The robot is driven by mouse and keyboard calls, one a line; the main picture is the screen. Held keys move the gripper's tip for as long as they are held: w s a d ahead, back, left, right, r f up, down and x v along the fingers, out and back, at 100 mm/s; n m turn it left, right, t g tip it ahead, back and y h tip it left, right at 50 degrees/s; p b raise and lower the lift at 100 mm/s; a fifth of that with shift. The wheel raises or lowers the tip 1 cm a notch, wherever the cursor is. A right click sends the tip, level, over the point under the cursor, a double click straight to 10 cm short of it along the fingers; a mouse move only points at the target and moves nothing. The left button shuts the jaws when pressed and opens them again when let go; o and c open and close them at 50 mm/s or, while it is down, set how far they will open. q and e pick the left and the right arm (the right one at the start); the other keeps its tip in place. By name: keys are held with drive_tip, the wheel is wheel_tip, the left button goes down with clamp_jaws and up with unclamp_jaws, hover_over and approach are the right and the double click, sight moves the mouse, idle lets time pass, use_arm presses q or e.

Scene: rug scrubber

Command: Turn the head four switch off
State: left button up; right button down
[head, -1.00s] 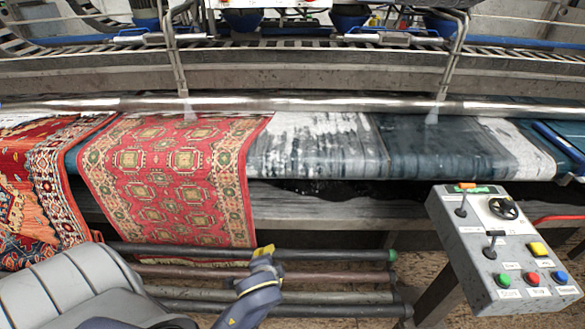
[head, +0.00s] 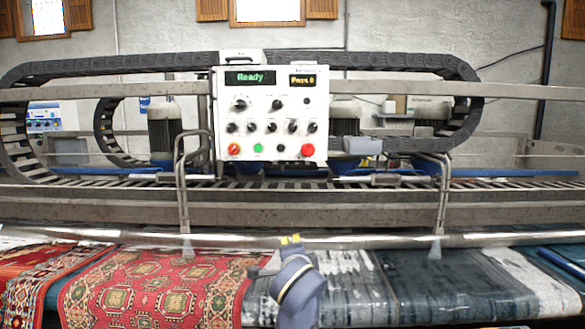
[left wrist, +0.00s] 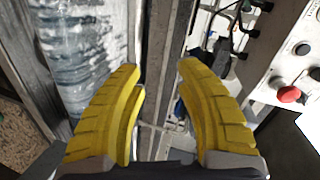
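The white control panel (head: 270,140) is at the centre of the head view, above the machine's rail. It carries several black rotary switches, including a middle row (head: 271,127). Their labels are too small to read, so I cannot tell which is head four. My left gripper (head: 290,239) is below the panel, in front of the roller bar, and apart from the switches. In the left wrist view the yellow fingers of my left gripper (left wrist: 161,70) are spread with nothing between them. Part of the panel (left wrist: 262,88) shows at the right of that view. My right gripper is not in view.
Red buttons (head: 308,150) and a green button (head: 258,148) sit along the panel's bottom row. Its displays (head: 250,77) read "Ready" and "Pass 0". The steel roller bar (head: 380,241) and bent pipes (head: 181,190) stand below. A red rug (head: 150,288) lies at left.

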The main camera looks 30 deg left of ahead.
use_arm(q)
wheel_tip(320, 180, up, 16)
drive_tip(key=w+t, duration=0.2)
drive_tip(key=m+t, duration=0.1)
approach(292, 128)
drive_tip(key=shift+y, duration=0.4)
drive_tip(key=x, duration=1)
drive_tip(key=shift+w+f, duration=0.1)
drive_tip(key=shift+w, duration=0.4)
drive_tip(key=shift+c, duration=0.2)
clamp_jaws()
